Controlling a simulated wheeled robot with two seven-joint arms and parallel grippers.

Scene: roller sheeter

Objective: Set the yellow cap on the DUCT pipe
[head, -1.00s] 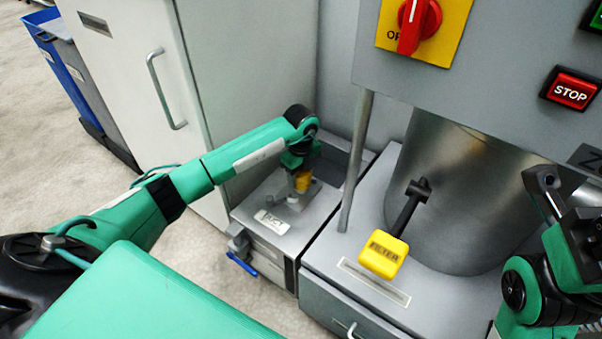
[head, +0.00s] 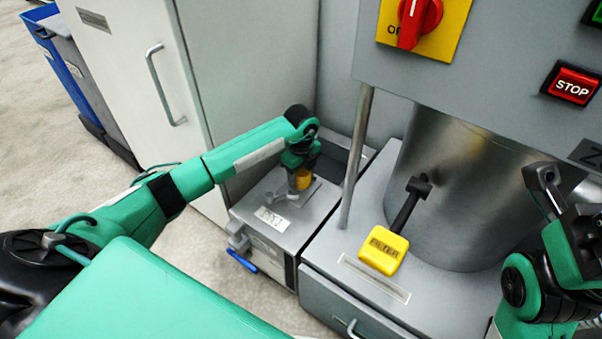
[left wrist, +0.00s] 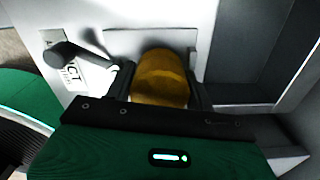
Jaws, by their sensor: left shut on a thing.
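My left gripper (head: 302,182) is shut on the yellow cap (head: 303,180), low over the grey box at the foot of the cabinet. In the left wrist view the yellow cap (left wrist: 162,77) sits between the two dark fingers. The DUCT label (left wrist: 72,72) shows beside it, partly covered by a grey rod-like part. The pipe under the cap is hidden, so I cannot tell whether the cap touches it. My right arm is at the right edge of the head view; its jaws (head: 565,195) do not show clearly.
A yellow FILTER handle (head: 383,250) sticks out right of the box (head: 270,222), in front of a steel cylinder (head: 465,190). A thin grey post (head: 355,160) stands close right of my left gripper. A blue-handled valve (head: 242,260) is on the box front.

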